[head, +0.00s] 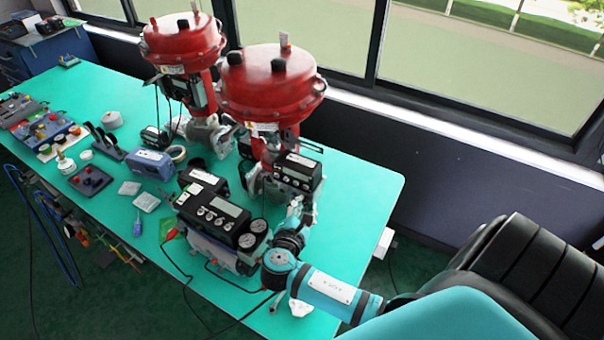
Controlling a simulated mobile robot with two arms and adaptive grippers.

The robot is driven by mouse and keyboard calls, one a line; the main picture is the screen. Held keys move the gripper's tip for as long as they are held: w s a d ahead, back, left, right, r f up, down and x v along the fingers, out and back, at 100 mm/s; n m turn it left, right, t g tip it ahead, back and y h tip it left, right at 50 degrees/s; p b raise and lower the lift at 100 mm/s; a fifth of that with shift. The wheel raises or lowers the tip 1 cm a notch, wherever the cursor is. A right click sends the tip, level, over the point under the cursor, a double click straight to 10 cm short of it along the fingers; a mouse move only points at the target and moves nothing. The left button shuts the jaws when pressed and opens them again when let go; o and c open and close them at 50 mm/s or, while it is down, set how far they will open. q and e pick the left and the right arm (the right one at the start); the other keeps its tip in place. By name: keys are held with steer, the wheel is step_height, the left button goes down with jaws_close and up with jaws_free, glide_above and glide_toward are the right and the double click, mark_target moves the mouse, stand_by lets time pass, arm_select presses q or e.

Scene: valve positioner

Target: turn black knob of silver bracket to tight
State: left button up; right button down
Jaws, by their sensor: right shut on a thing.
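My right gripper (297,215) reaches in from the lower right, at the foot of the front red-topped valve (272,90). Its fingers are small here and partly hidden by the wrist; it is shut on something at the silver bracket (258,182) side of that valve. The black knob cannot be made out, as the gripper and wrist cover that spot. Its turn position does not show. My left gripper is not in view.
A positioner with a display and two round gauges (222,212) stands just left of my right wrist. A second red valve (185,45) stands behind. Small tools and boxes crowd the left of the green table (362,190); its right end is bare. Windows line the back.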

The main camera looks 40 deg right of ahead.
steer(key=shift+f, duration=0.1)
stand_by(0.4)
steer(key=c, duration=1.1)
jaws_free()
steer(key=v, duration=1.2)
steer(key=shift+s, duration=0.1)
